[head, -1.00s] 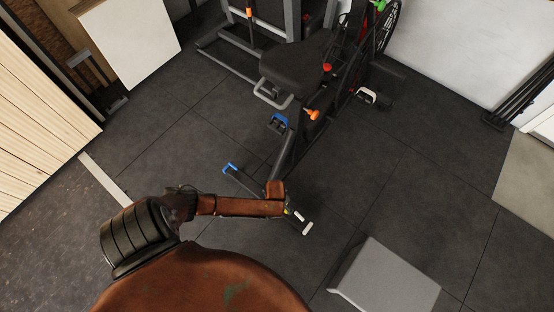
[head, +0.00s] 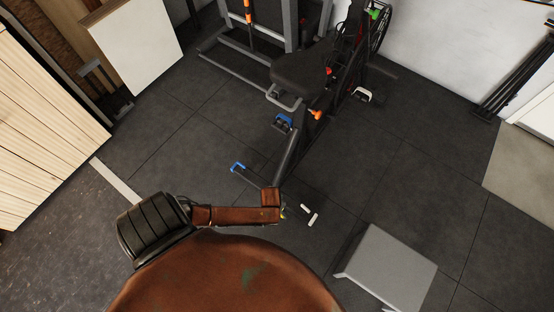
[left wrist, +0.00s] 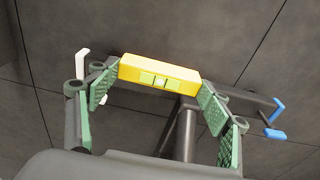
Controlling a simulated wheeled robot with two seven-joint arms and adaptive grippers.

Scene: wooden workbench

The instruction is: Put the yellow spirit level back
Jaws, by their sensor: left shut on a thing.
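The yellow spirit level (left wrist: 183,74), a short bar with a pale green vial in its middle, is in the left wrist view. My left gripper (left wrist: 158,80) is shut on it, with the green pads of its fingers at the two ends of the bar. The level is held in the air, with dark floor behind it. In the head view my brown arm hides nearly all of the left gripper; only a small yellow-green bit shows past the arm's end. My right gripper is in no view.
A white board (head: 136,45) and light planks (head: 40,135) are at the left. Open floor lies at the right.

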